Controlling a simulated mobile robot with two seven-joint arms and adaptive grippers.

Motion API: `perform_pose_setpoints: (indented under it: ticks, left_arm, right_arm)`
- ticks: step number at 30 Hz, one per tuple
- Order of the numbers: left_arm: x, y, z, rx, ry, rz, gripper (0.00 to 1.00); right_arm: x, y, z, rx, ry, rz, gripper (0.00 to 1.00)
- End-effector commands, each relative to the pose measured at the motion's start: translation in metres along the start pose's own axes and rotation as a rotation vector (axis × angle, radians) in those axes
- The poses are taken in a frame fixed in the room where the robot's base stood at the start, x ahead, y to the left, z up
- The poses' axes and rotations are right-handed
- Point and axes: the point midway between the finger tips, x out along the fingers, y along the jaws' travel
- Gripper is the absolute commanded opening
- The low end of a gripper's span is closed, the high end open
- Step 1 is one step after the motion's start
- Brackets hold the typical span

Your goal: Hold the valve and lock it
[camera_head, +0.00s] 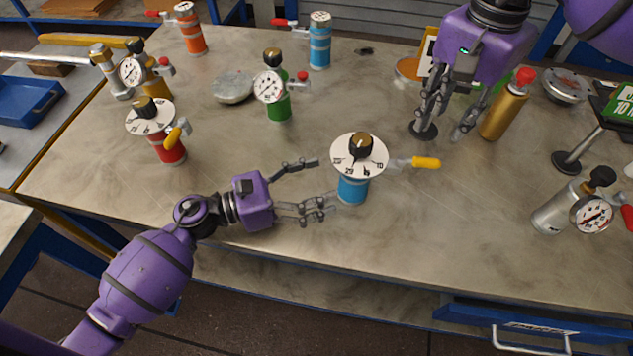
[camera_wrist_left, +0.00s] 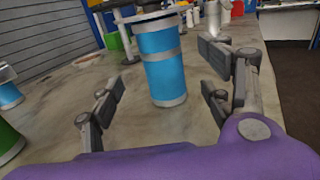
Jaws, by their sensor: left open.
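A blue flanged vessel (camera_head: 352,188) stands upright near the middle front of the table. A white dial plate (camera_head: 344,165) with a black and brass knob (camera_head: 360,144) sits on its top, and a yellow-handled lever (camera_head: 425,162) sticks out to the right. My left gripper (camera_head: 318,185) is open just left of the vessel, its fingers pointing at it. In the left wrist view the blue vessel (camera_wrist_left: 163,65) stands ahead between the open fingers, apart from them. My right gripper (camera_head: 440,134) points down at the back right, fingers spread, beside a gold cylinder (camera_head: 503,112).
A red vessel with a dial (camera_head: 168,148) stands at the left and a green one with a gauge (camera_head: 279,107) behind. A silver gauge vessel (camera_head: 553,213) stands at the right. Orange (camera_head: 191,36) and blue (camera_head: 320,50) vessels stand at the back. The front table strip is clear.

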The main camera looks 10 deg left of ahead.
Motion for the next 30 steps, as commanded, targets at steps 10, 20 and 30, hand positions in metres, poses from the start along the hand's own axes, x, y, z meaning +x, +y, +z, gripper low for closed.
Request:
perform_pose_setpoints:
  ticks: [10,20,30]
  left_arm:
    - [0.045,-0.003,-0.003,0.028,0.007,-0.010,0.72]
    - [0.079,-0.003,-0.004,0.026,0.008,-0.009,0.72]
    - [0.081,-0.003,-0.004,0.025,0.008,-0.008,0.67]
  right_arm:
    - [0.000,0.000,0.000,0.000,0.000,0.000,0.31]
    - [0.000,0.000,0.000,0.000,0.000,0.000,0.31]
    - [0.000,0.000,0.000,0.000,0.000,0.000,0.31]
